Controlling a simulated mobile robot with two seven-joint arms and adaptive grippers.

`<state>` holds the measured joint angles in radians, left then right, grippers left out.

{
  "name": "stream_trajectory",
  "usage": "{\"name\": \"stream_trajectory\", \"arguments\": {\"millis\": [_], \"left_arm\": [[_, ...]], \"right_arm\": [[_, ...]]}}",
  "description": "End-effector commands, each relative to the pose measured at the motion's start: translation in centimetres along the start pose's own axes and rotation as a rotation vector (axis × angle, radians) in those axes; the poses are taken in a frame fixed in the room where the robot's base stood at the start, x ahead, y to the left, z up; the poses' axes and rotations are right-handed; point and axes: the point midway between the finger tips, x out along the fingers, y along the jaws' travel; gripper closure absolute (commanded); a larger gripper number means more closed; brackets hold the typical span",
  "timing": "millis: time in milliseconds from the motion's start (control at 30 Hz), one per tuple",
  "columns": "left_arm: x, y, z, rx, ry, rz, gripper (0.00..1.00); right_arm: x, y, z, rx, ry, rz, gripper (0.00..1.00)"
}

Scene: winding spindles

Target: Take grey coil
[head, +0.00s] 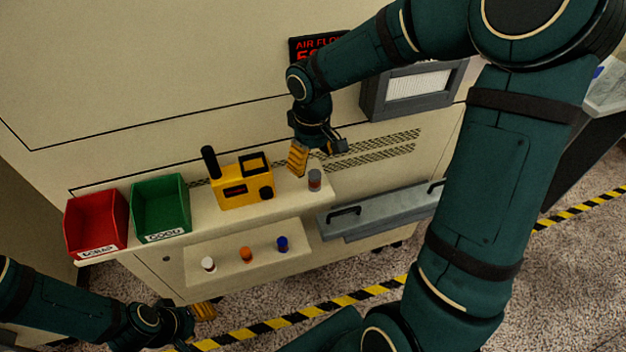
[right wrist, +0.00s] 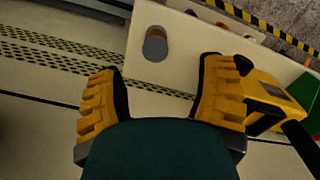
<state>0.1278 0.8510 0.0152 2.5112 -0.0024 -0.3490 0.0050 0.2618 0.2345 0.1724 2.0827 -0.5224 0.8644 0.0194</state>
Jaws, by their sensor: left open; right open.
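The grey coil (head: 315,182), a small cylinder with a reddish band, stands upright near the right end of the upper shelf. It also shows in the right wrist view (right wrist: 155,44), beyond the fingertips and between them. My right gripper (head: 318,158) is open and just above and behind the coil, not around it. Its two yellow fingers (right wrist: 158,95) are spread wide with nothing between them. My left gripper (head: 203,312) is low at the bottom left, away from the shelves; its fingers are partly hidden by its wrist.
A yellow device (head: 242,188) stands left of the coil, then a green bin (head: 161,206) and a red bin (head: 96,222). The lower shelf (head: 215,247) holds a white coil (head: 208,264), an orange coil (head: 246,255) and a blue coil (head: 282,244). A grey handled drawer (head: 385,209) is at right.

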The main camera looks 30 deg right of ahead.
Motion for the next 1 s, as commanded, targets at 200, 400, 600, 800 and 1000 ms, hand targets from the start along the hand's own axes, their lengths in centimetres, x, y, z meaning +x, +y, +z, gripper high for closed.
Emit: {"name": "stream_trajectory", "arguments": {"millis": [200, 400, 600, 800, 1000], "left_arm": [[0.8, -0.3, -0.1, 0.001, 0.004, 0.000, 0.53], [1.0, -0.3, -0.1, 0.001, 0.006, 0.000, 0.53], [1.9, -0.7, -0.2, 0.002, 0.009, 0.000, 0.53], [2.5, -0.9, -0.3, 0.003, 0.013, 0.000, 0.53], [2.4, -0.9, -0.3, 0.003, 0.013, 0.000, 0.53]], "right_arm": [[3.1, 0.0, 0.0, 0.000, -0.001, -0.001, 0.32], [3.9, 0.1, 0.1, 0.000, -0.001, -0.001, 0.32], [6.5, 0.4, 0.3, 0.001, -0.003, -0.002, 0.32], [8.7, 0.4, 0.3, 0.000, 0.000, -0.002, 0.32], [8.6, 0.4, 0.3, 0.000, 0.001, -0.001, 0.32]]}}
